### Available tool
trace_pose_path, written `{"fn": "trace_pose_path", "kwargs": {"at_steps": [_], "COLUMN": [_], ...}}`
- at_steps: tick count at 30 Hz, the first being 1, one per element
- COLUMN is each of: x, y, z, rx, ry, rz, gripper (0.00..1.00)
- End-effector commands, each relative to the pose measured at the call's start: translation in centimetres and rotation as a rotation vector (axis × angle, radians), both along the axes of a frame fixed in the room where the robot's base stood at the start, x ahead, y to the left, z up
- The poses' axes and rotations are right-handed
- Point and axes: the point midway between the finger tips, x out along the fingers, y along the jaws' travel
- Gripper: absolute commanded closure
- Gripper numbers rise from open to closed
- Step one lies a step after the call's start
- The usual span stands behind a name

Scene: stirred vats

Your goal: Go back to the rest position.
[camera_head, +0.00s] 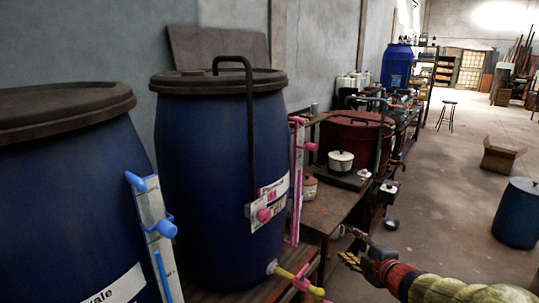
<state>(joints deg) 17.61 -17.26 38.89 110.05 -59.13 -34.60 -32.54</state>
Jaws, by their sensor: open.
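My gripper (350,246) is at the lower middle right, at the end of my arm, which comes in from the lower right corner. Its fingers point left and stand apart, with nothing seen between them. It is beside the wooden bench (334,207), over the floor side as seen here. Whether it touches the bench cannot be told. A large blue vat (205,165) with a dark lid, a bent dark pipe and a pink-fitted gauge stands to the left of my gripper. A yellow and pink tap (298,282) sticks out low on this vat, left of my gripper.
Another blue vat (60,190) with a blue-fitted gauge fills the left edge. A blue drum (518,215) and an open box (500,158) stand right. Floor between is clear.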

Motion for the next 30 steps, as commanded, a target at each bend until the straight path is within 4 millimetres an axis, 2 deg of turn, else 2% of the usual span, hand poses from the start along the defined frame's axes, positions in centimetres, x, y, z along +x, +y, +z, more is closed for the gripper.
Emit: {"fn": "trace_pose_path", "kwargs": {"at_steps": [3, 6, 8, 9, 11, 14, 16, 18, 21, 25, 27, 30], "x": [-2.1, -5.2, -7.7, -9.5, -12.6, -18.1, -22.1, -26.0, -30.6, -34.6, -35.2, -35.3], "y": [-4.5, -7.3, -8.3, -8.8, -9.0, -8.1, -6.5, -4.4, -1.0, 3.0, 4.5, 5.3], "z": [-0.8, -1.3, -1.5, -1.6, -1.8, -1.6, -1.4, -0.8, 0.3, 2.9, 5.0, 7.4], "rx": [0.107, 0.214, 0.284, 0.333, 0.409, 0.540, 0.633, 0.719, 0.818, 0.911, 0.950, 0.962], "ry": [0.127, 0.230, 0.291, 0.331, 0.392, 0.498, 0.577, 0.656, 0.755, 0.829, 0.810, 0.770], "rz": [-0.266, -0.487, -0.615, -0.697, -0.816, -0.995, -1.102, -1.185, -1.249, -1.229, -1.173, -1.112], "gripper": [0.51, 0.51, 0.51, 0.51, 0.51, 0.51, 0.51, 0.51, 0.51, 0.51, 0.51, 0.51]}}
